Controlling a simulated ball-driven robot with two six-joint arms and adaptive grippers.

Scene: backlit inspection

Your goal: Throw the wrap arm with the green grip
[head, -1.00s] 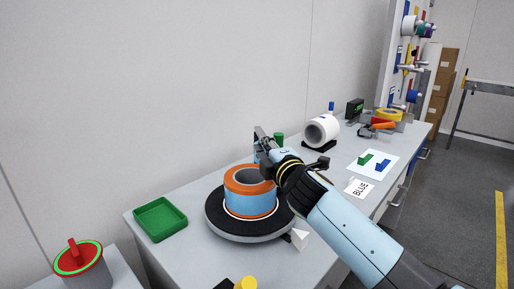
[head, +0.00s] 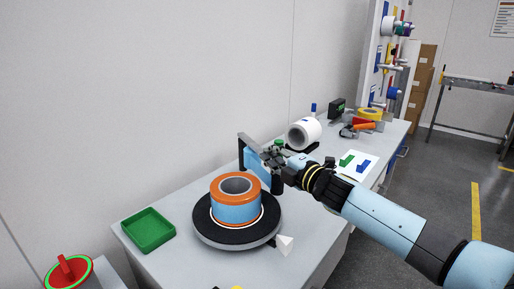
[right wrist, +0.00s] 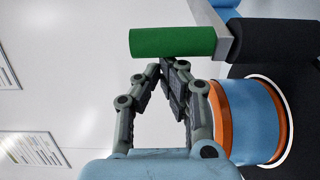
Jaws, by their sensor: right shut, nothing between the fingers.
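The wrap arm's green grip (right wrist: 172,42) shows large in the right wrist view, on a grey bracket (right wrist: 214,30) beside a black roller (right wrist: 275,40). In the head view the wrap arm's grey frame (head: 241,150) stands behind the turntable, partly hidden by my right gripper. My right gripper (head: 270,157) is shut and empty. In the right wrist view its fingertips (right wrist: 168,68) are just short of the grip; I cannot tell whether they touch it. A blue roll with an orange rim (head: 236,212) sits on the round dark turntable (head: 207,232). My left gripper is not in view.
A green tray (head: 148,230) lies left of the turntable.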

